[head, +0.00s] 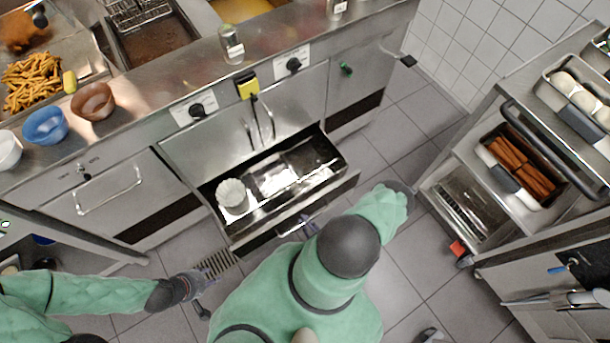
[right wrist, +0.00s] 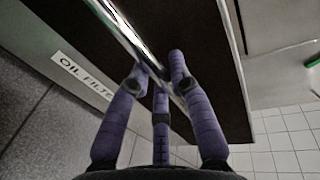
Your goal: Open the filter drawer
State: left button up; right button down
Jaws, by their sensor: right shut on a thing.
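The filter drawer (head: 243,243) stands pulled out below the fryer front in the head view. Inside it are a shiny metal pan (head: 275,181) and a white round container (head: 232,193). My right gripper (head: 306,225) is at the drawer's front, largely hidden by my arm. In the right wrist view its purple fingers (right wrist: 160,78) are shut around a shiny bar handle (right wrist: 118,28), beside a label starting "OIL FILTE" (right wrist: 82,76). My left gripper (head: 203,292) is low at the left, over the floor, apart from the drawer, with its fingers spread and empty.
The counter above holds fries (head: 38,80), a blue bowl (head: 45,126), a brown bowl (head: 93,101) and a shaker (head: 231,44). A shelf cart (head: 478,125) stands at the right. Tiled floor (head: 385,145) is free between the drawer and the cart.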

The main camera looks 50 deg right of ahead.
jog(key=c, duration=1.1)
grip_release()
jog(key=shift+s, duration=0.1)
jog(key=shift+v, duration=5.95)
